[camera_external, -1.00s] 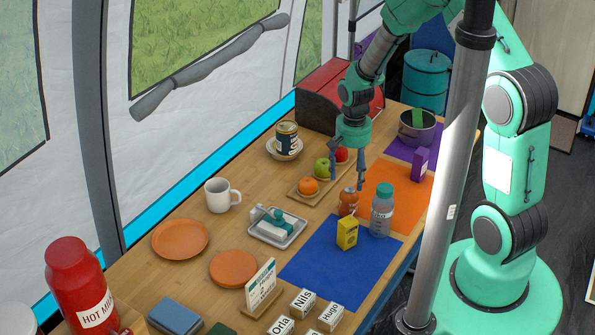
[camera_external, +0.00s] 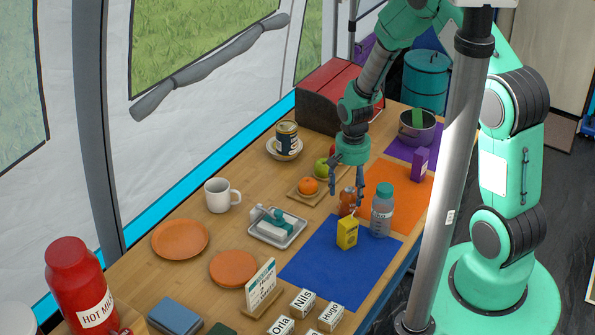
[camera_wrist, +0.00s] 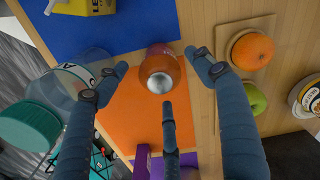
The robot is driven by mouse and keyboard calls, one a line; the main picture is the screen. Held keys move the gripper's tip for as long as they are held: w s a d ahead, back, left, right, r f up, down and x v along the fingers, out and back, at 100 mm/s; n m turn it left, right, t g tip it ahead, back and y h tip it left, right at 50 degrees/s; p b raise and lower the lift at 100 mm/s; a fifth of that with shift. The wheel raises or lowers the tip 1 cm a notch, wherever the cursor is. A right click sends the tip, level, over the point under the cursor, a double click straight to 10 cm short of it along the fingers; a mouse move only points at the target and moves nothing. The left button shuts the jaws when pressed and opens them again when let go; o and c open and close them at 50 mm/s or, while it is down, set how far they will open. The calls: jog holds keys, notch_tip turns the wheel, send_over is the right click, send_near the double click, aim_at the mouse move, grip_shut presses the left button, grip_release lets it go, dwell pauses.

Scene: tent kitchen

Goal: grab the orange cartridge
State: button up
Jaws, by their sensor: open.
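The orange cartridge (camera_external: 347,201) stands on the table by the near left edge of the orange mat (camera_external: 402,190), close to a clear bottle (camera_external: 381,212) with a teal cap. In the wrist view, the cartridge (camera_wrist: 160,66) is seen from above with its round silver top. My gripper (camera_external: 346,192) points down over the cartridge, its fingers open and spread around the upper part. In the wrist view, the cartridge top lies between the fingers of my gripper (camera_wrist: 158,72), with gaps visible at both sides. Its lower part is partly hidden.
The bottle (camera_wrist: 75,85) is just beside one finger. A yellow box (camera_external: 347,233) stands on the blue mat (camera_external: 325,262). A wooden board (camera_external: 303,195) with an orange (camera_external: 309,186) and a green apple (camera_external: 322,168) lies on the other side. A purple carton (camera_external: 420,163) stands farther back.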

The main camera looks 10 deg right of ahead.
jog(key=shift+f+b, duration=0.3)
jog(key=shift+f, duration=1.45)
jog(key=shift+c, duration=0.5)
jog(key=c, duration=1.3)
